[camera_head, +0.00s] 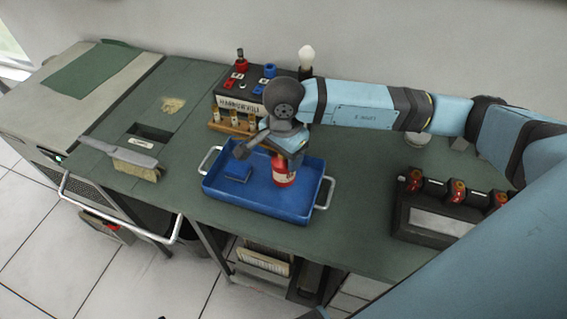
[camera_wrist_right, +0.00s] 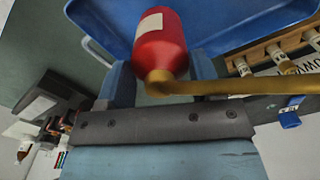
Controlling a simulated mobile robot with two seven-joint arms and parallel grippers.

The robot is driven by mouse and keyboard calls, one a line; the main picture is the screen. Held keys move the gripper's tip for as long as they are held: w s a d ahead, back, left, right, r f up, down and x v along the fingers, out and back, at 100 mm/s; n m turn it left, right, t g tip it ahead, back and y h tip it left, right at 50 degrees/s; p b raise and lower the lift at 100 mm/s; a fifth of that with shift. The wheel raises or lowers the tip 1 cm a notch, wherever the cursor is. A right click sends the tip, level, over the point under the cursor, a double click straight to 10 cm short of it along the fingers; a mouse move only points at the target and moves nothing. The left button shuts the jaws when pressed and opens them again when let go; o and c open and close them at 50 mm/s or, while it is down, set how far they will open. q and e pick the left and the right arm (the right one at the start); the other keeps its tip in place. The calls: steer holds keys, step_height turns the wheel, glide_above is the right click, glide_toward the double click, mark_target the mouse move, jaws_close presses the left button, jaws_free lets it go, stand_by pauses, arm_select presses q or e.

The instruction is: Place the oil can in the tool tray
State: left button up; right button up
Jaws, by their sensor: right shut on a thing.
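The oil can (camera_head: 284,177) is red with a pale label and shows below my right gripper (camera_head: 287,150), which is shut on it. In the right wrist view the can (camera_wrist_right: 164,42) sits between the two fingers of the gripper (camera_wrist_right: 161,80), with its brass spout running to the right. The tool tray (camera_head: 240,203) is blue with a metal handle at each end. The can is inside the tray's outline; whether its base touches the tray floor I cannot tell. The tray also shows in the wrist view (camera_wrist_right: 265,22). My left gripper is not in view.
A dark panel (camera_head: 246,84) and a wooden rack (camera_head: 232,121) stand behind the tray. A brush (camera_head: 133,160) lies to the left, and a dark box with red-topped parts (camera_head: 432,217) stands to the right.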

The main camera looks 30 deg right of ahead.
step_height(320, 180, down, 4)
steer(key=shift+f, duration=0.1)
steer(key=shift+f, duration=0.15)
steer(key=o, duration=1.1)
steer(key=shift+c, duration=0.2)
